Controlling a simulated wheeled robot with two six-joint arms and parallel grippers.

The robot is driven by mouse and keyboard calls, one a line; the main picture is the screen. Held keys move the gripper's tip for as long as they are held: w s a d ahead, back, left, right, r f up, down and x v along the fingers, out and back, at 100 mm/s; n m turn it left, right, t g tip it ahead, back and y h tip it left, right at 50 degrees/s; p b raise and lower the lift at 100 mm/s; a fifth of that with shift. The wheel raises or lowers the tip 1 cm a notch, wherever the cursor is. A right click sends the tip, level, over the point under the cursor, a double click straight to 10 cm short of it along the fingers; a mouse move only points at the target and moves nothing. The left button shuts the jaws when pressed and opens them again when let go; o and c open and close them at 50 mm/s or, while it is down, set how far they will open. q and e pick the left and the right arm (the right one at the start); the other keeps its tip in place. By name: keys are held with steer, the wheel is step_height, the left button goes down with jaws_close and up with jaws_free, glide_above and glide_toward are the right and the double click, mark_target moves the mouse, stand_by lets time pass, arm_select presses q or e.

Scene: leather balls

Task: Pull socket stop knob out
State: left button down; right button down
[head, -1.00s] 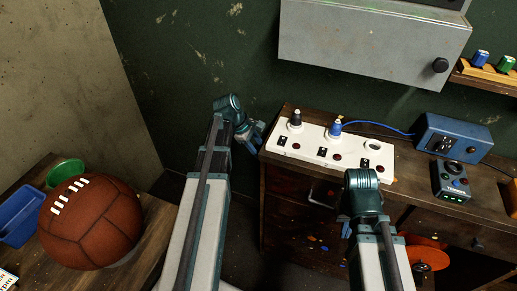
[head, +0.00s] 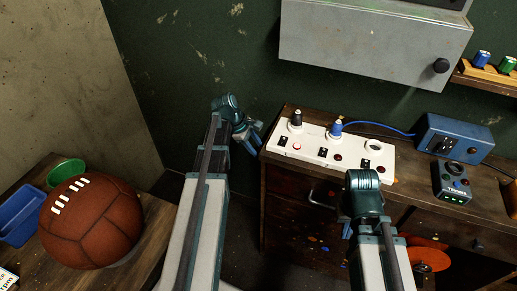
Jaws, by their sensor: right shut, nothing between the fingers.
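A white socket strip (head: 345,149) lies on the wooden cabinet, with several sockets, black switches and small red knobs. The left red knob (head: 297,147) looks bright with a pale ring; the middle red knob (head: 337,157) and right red knob (head: 380,170) look darker. A dark plug (head: 295,120) and a blue plug (head: 336,128) stand in two sockets. My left gripper (head: 256,140) is just left of the strip's left end, apart from the red knobs; its finger gap is unclear. My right gripper (head: 346,229) is shut and empty, in front of the cabinet below the strip, partly hidden by its wrist.
A blue box (head: 452,136) with a cable and a small control box (head: 453,182) stand right of the strip. A grey wall cabinet (head: 370,45) hangs above. A leather ball (head: 90,225) sits on the left table.

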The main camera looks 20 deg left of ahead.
arm_select(q)
steer(key=shift+c, duration=2.1)
jaws_free()
steer(key=shift+a, duration=0.2)
steer(key=p+v, duration=1.2)
steer(key=v, duration=0.2)
steer(key=shift+s+f, duration=0.1)
